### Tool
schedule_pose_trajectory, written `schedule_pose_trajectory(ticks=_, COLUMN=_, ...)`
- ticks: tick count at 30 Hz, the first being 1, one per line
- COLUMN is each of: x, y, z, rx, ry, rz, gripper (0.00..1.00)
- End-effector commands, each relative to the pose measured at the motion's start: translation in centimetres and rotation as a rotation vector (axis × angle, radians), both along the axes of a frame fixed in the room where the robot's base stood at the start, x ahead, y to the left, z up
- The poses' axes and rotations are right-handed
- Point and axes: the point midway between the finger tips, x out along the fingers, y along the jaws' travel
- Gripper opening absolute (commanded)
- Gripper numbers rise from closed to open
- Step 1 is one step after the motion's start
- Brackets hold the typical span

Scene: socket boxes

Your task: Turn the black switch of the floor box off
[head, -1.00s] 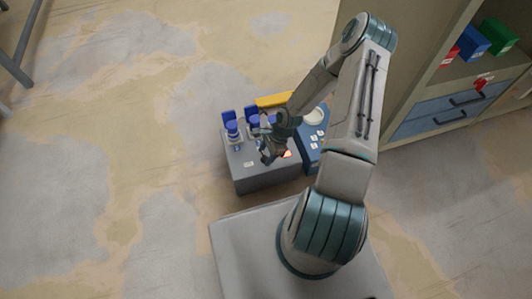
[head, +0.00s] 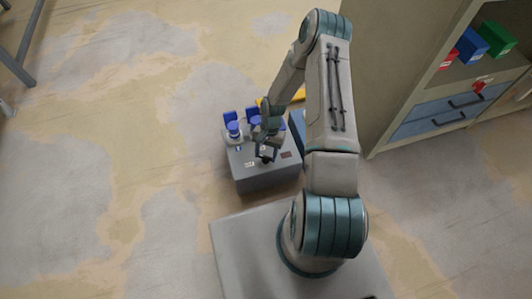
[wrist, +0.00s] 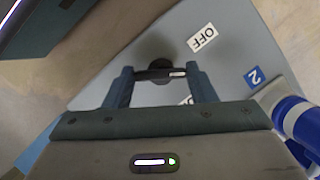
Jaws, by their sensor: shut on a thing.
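The grey floor box (head: 262,178) stands on the floor in front of my base. Its black switch (wrist: 156,48) shows in the wrist view as a dark round knob with a bar handle. My gripper (wrist: 161,75) is shut on the handle, one finger at each end. The handle lies roughly crosswise in the picture, its white mark at the right end. An OFF label (wrist: 203,37) is up and right of the handle; another label (wrist: 187,100) is mostly hidden by a finger. In the head view my gripper (head: 266,153) covers the switch. A dark reddish-brown patch (head: 286,155) is on the box right of it.
Blue plugs (head: 233,128) stand at the box's back left; blue-and-white plugs (wrist: 297,120) show at the wrist view's right. A blue box (head: 297,122) and a yellow item (head: 298,95) are partly hidden by my arm. A shelf unit (head: 410,100) stands right.

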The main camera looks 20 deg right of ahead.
Motion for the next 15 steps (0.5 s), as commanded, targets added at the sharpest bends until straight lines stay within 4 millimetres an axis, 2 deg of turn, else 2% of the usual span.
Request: schedule_pose_trajectory(ticks=15, x=0.21, y=0.29, z=0.02, rx=-0.001, ry=-0.002, rz=0.444, gripper=0.28)
